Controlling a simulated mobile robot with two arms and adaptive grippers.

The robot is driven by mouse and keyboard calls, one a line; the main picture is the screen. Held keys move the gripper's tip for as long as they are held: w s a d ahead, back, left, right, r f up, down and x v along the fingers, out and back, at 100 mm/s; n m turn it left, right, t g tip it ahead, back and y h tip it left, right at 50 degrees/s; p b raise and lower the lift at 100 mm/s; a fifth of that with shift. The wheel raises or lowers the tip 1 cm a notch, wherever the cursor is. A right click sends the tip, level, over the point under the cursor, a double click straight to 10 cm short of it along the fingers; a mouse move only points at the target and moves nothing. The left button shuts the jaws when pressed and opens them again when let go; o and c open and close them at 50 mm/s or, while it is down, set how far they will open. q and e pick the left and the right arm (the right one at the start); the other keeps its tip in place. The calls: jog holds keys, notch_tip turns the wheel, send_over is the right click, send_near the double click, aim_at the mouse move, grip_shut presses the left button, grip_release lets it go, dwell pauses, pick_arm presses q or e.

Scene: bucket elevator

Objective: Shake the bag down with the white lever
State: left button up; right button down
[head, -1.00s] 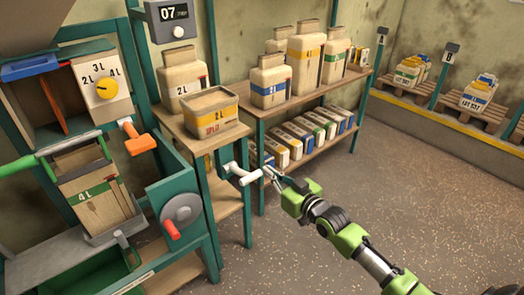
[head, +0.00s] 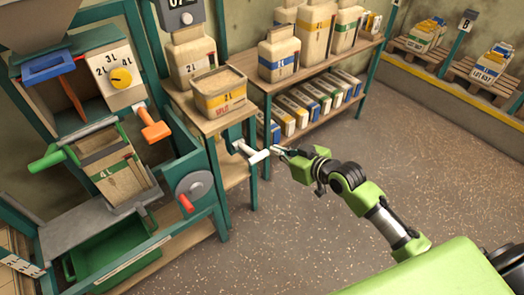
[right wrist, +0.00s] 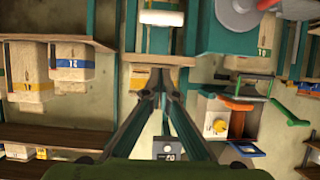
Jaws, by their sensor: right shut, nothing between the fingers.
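The bag (head: 122,178), marked 4 L with a green band, stands upright in the bagging frame at left, below the green-handled clamp (head: 75,150). The white lever (head: 254,154) sticks out from the teal post right of the frame. My right gripper (head: 277,151) is shut and empty, its tips close to the lever's free end; contact is unclear in the head view. In the right wrist view the white lever (right wrist: 162,18) lies beyond the shut fingertips (right wrist: 160,85), with a visible gap in the picture. My left gripper is not in view.
An open 2 L bag (head: 220,100) stands on a small bench above the lever. A grey wheel with a red knob (head: 193,190) and an orange handle (head: 155,130) are on the frame. A shelf (head: 325,68) holds bags behind. The floor at right is clear.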

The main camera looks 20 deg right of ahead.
send_over(261, 153)
jog(key=s, duration=0.2)
jog(key=f, duration=0.2)
jog(key=a+f, duration=0.1)
jog(key=f, duration=0.1)
jog(key=shift+w, duration=0.25)
jog(key=f, duration=0.4)
jog(key=shift+s+d+f+b, duration=0.1)
jog(key=shift+s+d+b, duration=0.05)
jog(key=shift+s+b, duration=0.15)
